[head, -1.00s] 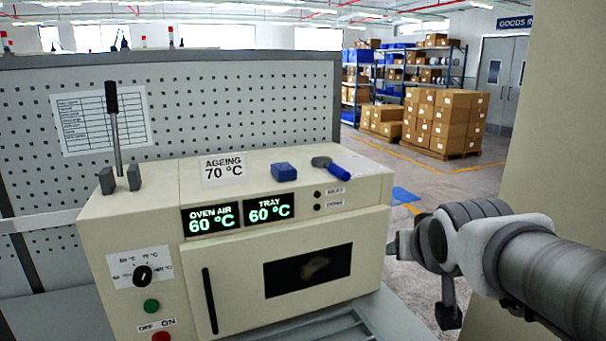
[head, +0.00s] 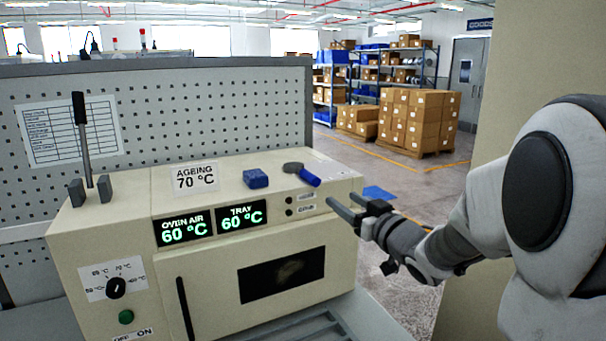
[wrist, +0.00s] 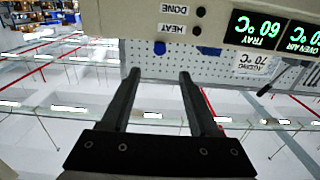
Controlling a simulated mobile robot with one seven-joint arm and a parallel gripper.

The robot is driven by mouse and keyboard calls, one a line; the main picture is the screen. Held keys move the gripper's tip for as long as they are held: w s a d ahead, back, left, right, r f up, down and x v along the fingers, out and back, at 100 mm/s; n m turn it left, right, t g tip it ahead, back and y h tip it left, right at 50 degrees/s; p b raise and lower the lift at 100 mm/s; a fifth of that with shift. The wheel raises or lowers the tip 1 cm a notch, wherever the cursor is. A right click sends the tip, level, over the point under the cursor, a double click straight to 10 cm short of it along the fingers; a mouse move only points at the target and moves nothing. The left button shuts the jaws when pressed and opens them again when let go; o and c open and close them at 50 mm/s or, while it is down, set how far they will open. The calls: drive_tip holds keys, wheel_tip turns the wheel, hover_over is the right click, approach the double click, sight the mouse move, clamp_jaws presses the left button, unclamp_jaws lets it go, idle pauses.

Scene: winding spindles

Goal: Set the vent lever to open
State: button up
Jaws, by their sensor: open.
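The vent lever (head: 84,140) is a thin metal rod with a black grip, standing nearly upright on the oven's top at the far left in the head view. Two grey blocks flank its base. The beige oven (head: 345,240) has displays reading oven air 60 °C and tray 60 °C. My gripper (head: 342,206) is open and empty at the oven's right front corner, far to the right of the lever. In the wrist view, upside down, the open fingers (wrist: 158,75) have nothing between them. The lever's dark rod (wrist: 311,75) seems to show at that view's right edge.
On the oven top are a sign reading ageing 70 °C (head: 195,178), a blue block (head: 255,178) and a blue-handled tool (head: 308,177). A pegboard panel (head: 220,110) stands behind. The front has a dial (head: 116,287) and a door handle (head: 185,308).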

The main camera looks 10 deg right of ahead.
sight(310, 175)
drive_tip(key=p+x, duration=0.2)
drive_tip(key=x, duration=1.5)
clamp_jaws()
drive_tip(key=shift+f, duration=0.1)
idle(0.8)
